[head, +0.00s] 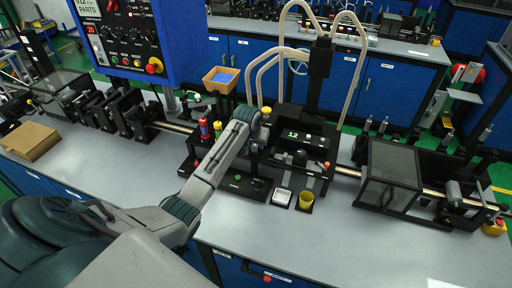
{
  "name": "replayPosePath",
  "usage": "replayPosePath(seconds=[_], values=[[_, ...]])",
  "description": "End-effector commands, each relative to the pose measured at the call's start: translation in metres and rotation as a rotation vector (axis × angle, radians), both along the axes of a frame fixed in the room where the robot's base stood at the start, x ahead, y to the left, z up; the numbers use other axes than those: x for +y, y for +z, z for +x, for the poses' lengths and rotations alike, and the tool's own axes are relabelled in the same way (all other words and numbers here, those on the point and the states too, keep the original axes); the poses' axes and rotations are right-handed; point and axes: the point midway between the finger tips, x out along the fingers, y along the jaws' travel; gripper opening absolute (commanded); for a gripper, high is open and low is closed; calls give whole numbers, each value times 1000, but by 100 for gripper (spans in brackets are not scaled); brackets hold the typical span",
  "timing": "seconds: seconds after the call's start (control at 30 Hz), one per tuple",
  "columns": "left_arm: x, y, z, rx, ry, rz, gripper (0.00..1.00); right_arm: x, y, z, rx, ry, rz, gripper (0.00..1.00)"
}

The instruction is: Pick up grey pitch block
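A small light grey square piece (282,196) lies in a black holder on the bench, in front of the black machine; it may be the grey pitch block, but it is too small to be sure. My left arm reaches across from the lower left. My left gripper (258,142) is at the far end of it, among the dark parts of the machine, behind and to the left of the grey piece and apart from it. Its fingers blend into the dark machine, so I cannot see whether they are open or hold anything. My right gripper is not in view.
The black machine (298,150) shows a "12". A cardboard box (27,141) lies at the left, and an orange-brown bin (221,80) stands behind. The grey bench front (350,245) is clear at right.

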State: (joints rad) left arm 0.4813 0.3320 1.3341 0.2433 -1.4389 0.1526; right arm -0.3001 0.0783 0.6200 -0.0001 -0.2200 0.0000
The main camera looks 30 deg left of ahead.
Motion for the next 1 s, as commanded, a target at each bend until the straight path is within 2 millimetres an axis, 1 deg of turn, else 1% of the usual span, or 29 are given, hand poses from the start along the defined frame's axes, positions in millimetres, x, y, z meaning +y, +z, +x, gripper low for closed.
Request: replayPosePath(seconds=[0.03,0.13,0.4,0.57,0.67,0.83,1.0], values=[[0,0,0,0,0,0,20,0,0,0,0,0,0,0],[0,0,0,0,0,0,0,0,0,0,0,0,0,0],[0,1,0,-2,0,0,0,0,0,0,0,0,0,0],[1,6,1,-4,0,1,0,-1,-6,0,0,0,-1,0],[1,13,1,-5,0,2,0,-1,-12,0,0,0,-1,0],[1,34,1,-7,0,3,0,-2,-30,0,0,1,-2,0],[22,34,-37,-1,2,8,0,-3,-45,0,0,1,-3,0]])
